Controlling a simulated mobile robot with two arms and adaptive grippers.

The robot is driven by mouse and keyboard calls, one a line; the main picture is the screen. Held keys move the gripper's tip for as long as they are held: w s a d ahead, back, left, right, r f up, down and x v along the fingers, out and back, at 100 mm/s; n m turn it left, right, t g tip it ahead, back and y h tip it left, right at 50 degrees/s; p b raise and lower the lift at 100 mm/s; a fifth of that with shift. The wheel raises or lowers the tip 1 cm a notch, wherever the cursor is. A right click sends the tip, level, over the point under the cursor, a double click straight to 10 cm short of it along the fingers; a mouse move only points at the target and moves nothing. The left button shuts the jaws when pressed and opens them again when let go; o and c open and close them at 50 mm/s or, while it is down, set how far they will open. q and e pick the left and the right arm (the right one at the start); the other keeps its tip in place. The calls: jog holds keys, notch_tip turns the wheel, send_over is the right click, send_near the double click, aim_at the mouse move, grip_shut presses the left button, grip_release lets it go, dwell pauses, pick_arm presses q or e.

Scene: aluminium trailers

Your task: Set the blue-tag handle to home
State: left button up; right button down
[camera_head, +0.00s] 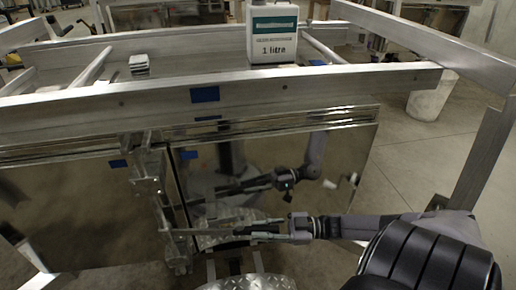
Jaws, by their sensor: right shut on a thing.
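A vertical metal latch rod (150,190) runs down the seam between two shiny panels. A thin grey handle (205,231) reaches right from its lower part, about level. My right gripper (275,232) comes in from the right and is shut on the handle's right end. The fingertips hide that end. Blue tags sit on the upper rail (205,95), on the right panel (190,155) and on the left panel (118,163). I cannot tell from this view which tag belongs to the handle. My left gripper is not in view.
A white 1 litre bottle (272,38) and a small stack of pale pieces (139,64) stand on the trailer top. The right panel (335,165) mirrors my arm. A frame post (487,150) rises at right.

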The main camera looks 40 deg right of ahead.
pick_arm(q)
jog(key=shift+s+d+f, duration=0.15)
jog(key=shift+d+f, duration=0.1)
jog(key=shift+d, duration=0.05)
pick_arm(e)
jog(key=shift+w+d, duration=0.4)
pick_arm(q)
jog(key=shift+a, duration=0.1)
pick_arm(e)
jog(key=c, duration=1.4)
grip_release()
jog(key=shift+s+a, duration=0.1)
jog(key=shift+f, duration=0.1)
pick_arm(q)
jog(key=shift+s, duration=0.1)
pick_arm(e)
jog(key=shift+s, duration=0.1)
jog(key=shift+s+d+f+g, duration=0.1)
jog(key=shift+d+g, duration=0.15)
jog(key=shift+g, duration=0.05)
jog(key=v, duration=1.1)
jog(key=shift+d, duration=0.2)
